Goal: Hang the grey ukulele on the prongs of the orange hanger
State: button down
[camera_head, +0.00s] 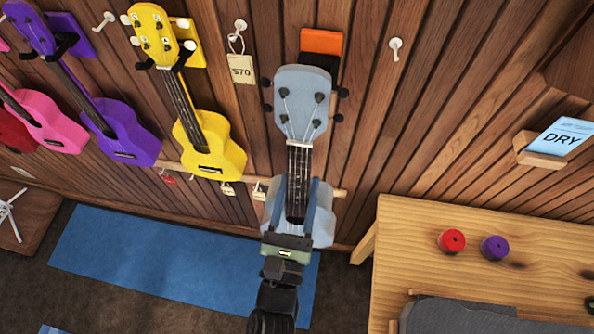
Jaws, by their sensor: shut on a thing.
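The grey ukulele (306,105) is upright in front of the wooden wall, headstock up, strings facing me. My gripper (299,187) is shut on the grey ukulele around its neck, low down by the body. The orange hanger (321,41) is on the wall just above and behind the headstock. Only its upper plate and a dark part below it show; its prongs are mostly hidden by the headstock. I cannot tell whether the headstock touches the hanger.
A yellow ukulele (209,141) hangs to the left, with purple (127,134) and pink (55,124) ones beyond it. A price tag (241,69) hangs between yellow and orange hangers. A wooden table (480,215) stands at right. The wall right of the grey ukulele is mostly clear.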

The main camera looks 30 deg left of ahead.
jog(key=f+x, duration=0.1)
jog(key=x, duration=0.6)
jog(key=shift+w+a+f+b, duration=0.15)
jog(key=shift+w+f+b, duration=0.2)
jog(key=shift+w, duration=0.2)
jog(key=shift+w+a+b, duration=0.1)
jog(key=shift+w+b, duration=0.35)
jog(key=shift+b, duration=0.35)
jog(key=shift+f+b+x, duration=0.25)
jog(key=shift+b+x, duration=0.7)
jog(key=shift+x, duration=0.35)
jog(key=shift+f+b+x, duration=0.2)
jog(key=shift+b+x, duration=0.75)
jog(key=shift+x, duration=0.35)
jog(key=shift+f+b, duration=1.1)
jog(key=shift+b, duration=0.2)
jog(key=shift+w+a, duration=0.1)
jog(key=shift+w, duration=0.05)
